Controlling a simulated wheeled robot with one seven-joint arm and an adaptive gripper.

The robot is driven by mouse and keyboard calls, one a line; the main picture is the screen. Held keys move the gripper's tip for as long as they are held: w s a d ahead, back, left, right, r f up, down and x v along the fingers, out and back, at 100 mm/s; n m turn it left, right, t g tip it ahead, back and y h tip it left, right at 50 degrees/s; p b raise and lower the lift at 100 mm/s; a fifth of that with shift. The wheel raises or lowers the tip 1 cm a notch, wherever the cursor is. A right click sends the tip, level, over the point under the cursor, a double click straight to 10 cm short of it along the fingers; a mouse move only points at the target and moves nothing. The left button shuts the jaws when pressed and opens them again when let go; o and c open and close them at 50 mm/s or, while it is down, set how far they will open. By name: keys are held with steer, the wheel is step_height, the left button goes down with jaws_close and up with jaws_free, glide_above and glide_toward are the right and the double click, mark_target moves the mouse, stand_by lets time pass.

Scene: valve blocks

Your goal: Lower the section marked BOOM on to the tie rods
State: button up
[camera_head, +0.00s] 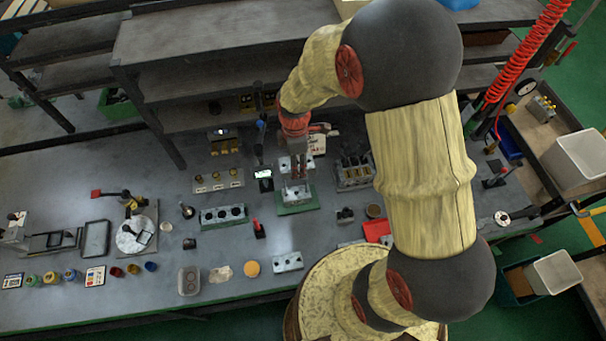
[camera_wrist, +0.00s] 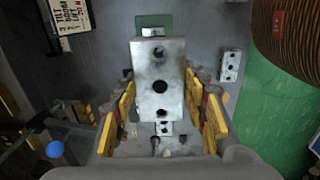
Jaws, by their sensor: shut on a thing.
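My gripper (camera_wrist: 162,118) is shut on a pale grey metal valve section (camera_wrist: 158,75) with several dark holes in its face. The jaws grip it from both sides. No BOOM mark is legible on it. In the head view my gripper (camera_head: 297,172) points down over a grey block (camera_head: 296,193) on a green base plate (camera_head: 298,209). Part of the green plate also shows beyond the held section in the wrist view (camera_wrist: 154,20). The tie rods cannot be made out clearly, and whether the held section touches anything below cannot be told.
A card with printed words including BOOM (camera_wrist: 70,14) lies beside the work spot. A grey block with holes (camera_head: 223,215) stands to the left, and a larger valve block (camera_head: 354,172) to the right. A red-handled item (camera_head: 258,229) stands near. Shelves (camera_head: 200,40) rise behind.

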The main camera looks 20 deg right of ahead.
steer(key=shift+w+r, duration=0.3)
steer(key=shift+w, duration=0.55)
steer(key=shift+f, duration=0.1)
steer(key=shift+f+b, duration=1.95)
steer(key=shift+f, duration=0.85)
step_height(320, 180, down, 6)
steer(key=b, duration=0.4)
stand_by(1.5)
